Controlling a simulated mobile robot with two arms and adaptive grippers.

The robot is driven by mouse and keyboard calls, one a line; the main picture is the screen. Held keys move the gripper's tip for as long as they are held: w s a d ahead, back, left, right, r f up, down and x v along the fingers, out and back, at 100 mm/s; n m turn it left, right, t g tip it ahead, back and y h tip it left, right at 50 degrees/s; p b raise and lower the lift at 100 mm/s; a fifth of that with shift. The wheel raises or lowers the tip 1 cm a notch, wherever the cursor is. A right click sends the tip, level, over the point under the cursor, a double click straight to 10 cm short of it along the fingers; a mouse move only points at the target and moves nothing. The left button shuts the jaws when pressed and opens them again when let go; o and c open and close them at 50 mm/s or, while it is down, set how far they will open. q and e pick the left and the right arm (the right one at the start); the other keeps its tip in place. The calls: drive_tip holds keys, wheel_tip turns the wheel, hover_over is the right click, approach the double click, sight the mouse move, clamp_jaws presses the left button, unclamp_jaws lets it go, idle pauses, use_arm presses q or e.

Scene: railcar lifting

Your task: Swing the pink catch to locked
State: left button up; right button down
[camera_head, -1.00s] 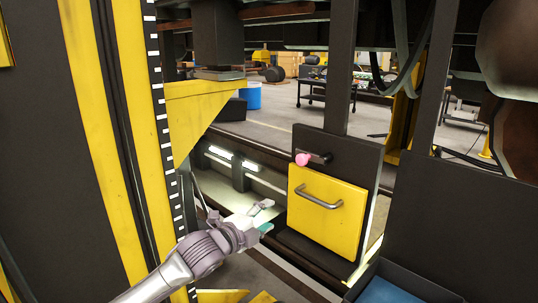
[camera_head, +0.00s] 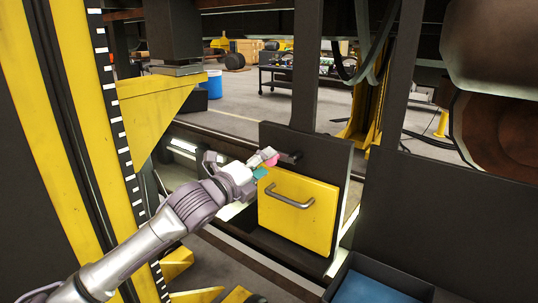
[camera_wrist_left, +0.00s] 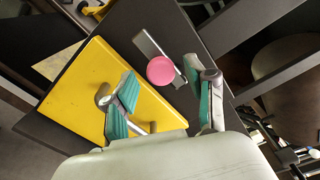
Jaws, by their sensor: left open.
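The pink catch knob (camera_head: 271,160) is on a dark bar at the top of a dark panel, above a yellow door (camera_head: 297,212) with a grey handle (camera_head: 290,197). In the wrist view the pink knob (camera_wrist_left: 160,70) shows round, with its flat dark bar (camera_wrist_left: 150,46) reaching up and left. My left gripper (camera_head: 262,164) is open at the knob in the head view. In the wrist view its green-padded fingers (camera_wrist_left: 160,97) stand apart, with the knob in the gap just beyond them. I cannot tell whether they touch it. My right gripper is not in view.
A yellow bracket (camera_head: 158,108) on a striped dark column stands to the left. A blue tray (camera_head: 378,290) lies at the lower right. Dark posts rise behind the panel. A blue barrel (camera_head: 211,84) and a cart (camera_head: 290,76) stand far back.

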use_arm(q)
drive_tip(key=shift+x, duration=1.3)
drive_tip(key=shift+c, duration=0.2)
clamp_jaws()
